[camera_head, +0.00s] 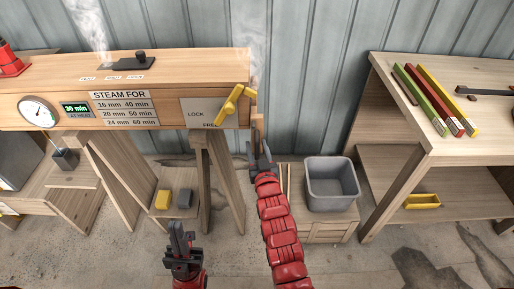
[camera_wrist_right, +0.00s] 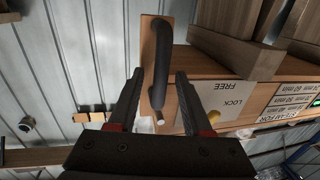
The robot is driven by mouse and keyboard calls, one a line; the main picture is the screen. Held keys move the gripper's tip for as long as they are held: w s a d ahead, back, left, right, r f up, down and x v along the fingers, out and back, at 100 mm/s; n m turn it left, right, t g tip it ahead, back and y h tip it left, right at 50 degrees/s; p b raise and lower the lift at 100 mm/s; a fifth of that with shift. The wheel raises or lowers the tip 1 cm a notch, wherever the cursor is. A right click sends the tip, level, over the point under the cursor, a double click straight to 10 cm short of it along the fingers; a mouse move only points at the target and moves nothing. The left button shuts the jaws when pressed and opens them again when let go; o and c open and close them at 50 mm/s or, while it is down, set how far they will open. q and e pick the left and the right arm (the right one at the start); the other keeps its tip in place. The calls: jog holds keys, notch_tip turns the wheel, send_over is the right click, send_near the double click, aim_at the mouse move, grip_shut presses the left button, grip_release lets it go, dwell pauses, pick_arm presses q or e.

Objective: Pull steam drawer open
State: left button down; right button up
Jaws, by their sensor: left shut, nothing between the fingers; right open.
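The steam box (camera_head: 70,85) is a long wooden box on trestle legs. A yellow lever (camera_head: 235,103) sits at its right end, tilted, its lower end near the partly covered FREE lettering. In the right wrist view, a dark bar handle (camera_wrist_right: 161,55) stands on the wooden end panel (camera_wrist_right: 147,38) of the drawer. My right gripper (camera_head: 260,150) is at the box's right end. It is open, its fingers on either side of the handle's lower part; contact cannot be told. My left gripper (camera_head: 181,232) is shut and empty, low in front of the trestle.
A grey bin (camera_head: 332,200) stands on a low wooden crate right of my right arm. A wooden bench (camera_head: 440,140) at the right carries coloured bars (camera_head: 430,100). Yellow and grey blocks (camera_head: 163,199) lie under the box. Steam rises at the back. Open floor lies in front.

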grip_shut()
jog(key=shift+f, duration=0.1)
dwell(1.2)
